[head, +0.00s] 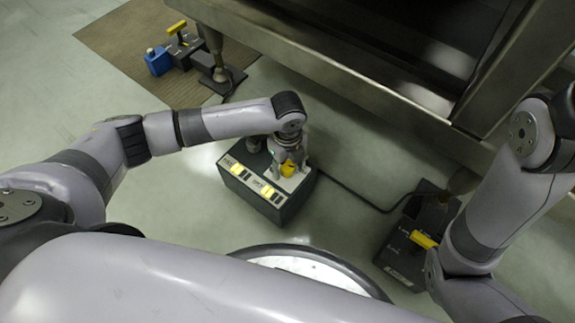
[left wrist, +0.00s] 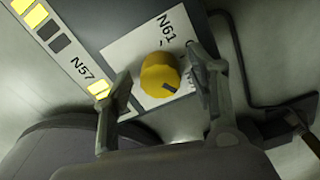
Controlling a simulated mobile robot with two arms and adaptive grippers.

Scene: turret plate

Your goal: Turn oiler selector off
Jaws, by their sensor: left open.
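A dark control box (head: 252,201) stands on the floor in the middle of the head view. Its pale top panel carries a round yellow selector knob (head: 288,169). In the left wrist view the knob (left wrist: 160,75) has a dark pointer mark at its lower right and sits on a white plate marked N61. My left gripper (head: 289,160) is over the knob, pointing down. In the left wrist view the open fingers (left wrist: 158,70) stand on either side of the knob, with gaps showing. The gripper partly hides the panel in the head view. My right gripper is out of view.
Yellow lit indicators (left wrist: 30,16) line the panel beside an N57 label. A second dark box (head: 410,250) with a yellow handle (head: 424,240) stands at right. A black cable runs between the boxes. A steel machine (head: 340,65) fills the top. Blue and yellow parts (head: 157,61) lie top left.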

